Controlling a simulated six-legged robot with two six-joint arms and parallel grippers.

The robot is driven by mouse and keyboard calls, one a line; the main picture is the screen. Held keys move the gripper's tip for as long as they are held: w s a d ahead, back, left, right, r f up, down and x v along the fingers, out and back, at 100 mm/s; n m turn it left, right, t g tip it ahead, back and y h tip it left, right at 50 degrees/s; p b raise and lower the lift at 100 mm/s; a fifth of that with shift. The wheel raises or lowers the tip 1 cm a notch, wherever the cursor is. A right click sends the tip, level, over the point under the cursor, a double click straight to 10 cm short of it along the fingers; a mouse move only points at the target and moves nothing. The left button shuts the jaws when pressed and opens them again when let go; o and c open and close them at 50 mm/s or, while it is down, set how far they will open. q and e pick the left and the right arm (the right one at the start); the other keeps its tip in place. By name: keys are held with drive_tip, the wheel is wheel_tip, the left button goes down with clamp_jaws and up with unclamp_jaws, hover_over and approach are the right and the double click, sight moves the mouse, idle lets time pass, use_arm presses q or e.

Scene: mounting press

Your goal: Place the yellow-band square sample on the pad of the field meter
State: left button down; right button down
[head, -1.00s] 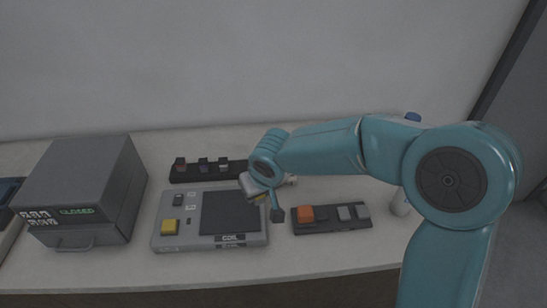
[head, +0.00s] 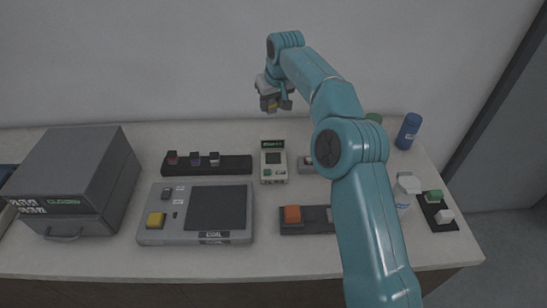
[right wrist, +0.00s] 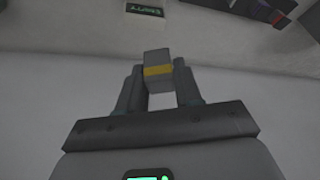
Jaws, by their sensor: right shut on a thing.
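My right gripper (head: 275,103) is raised above the back of the bench, in front of the wall. It is shut on a grey square sample with a yellow band, which shows clearly between the fingers in the right wrist view (right wrist: 158,70). The field meter is most likely the small pale device (head: 273,162) with a dark green-lit display, standing on the bench below the gripper. The sample is held in the air, apart from it. Which part of the meter is its pad is too small to tell. My left gripper is not in view.
A coil unit (head: 160,234) with a dark plate and yellow button lies front left of the meter. A black rack (head: 235,166) holds several small samples. A grey press-like box (head: 90,165) stands left. A strip with an orange button (head: 292,215), a blue cylinder (head: 408,131) and a green-topped block (head: 433,196) are right.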

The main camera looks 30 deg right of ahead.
sight(274, 112)
drive_tip(key=shift+d, duration=0.5)
wheel_tip(274, 112, down, 5)
drive_tip(key=shift+a+f+b, duration=0.1)
drive_tip(key=shift+a+b, duration=0.05)
drive_tip(key=shift+b, duration=0.9)
wheel_tip(274, 112, down, 10)
drive_tip(key=shift+w+r+p, duration=0.1)
drive_tip(key=shift+r+p, duration=0.15)
drive_tip(key=shift+p, duration=0.05)
wheel_tip(274, 112, down, 4)
drive_tip(key=shift+f+p, duration=0.15)
drive_tip(key=shift+p, duration=0.2)
drive_tip(key=shift+w+f, duration=0.1)
drive_tip(key=shift+f, duration=0.3)
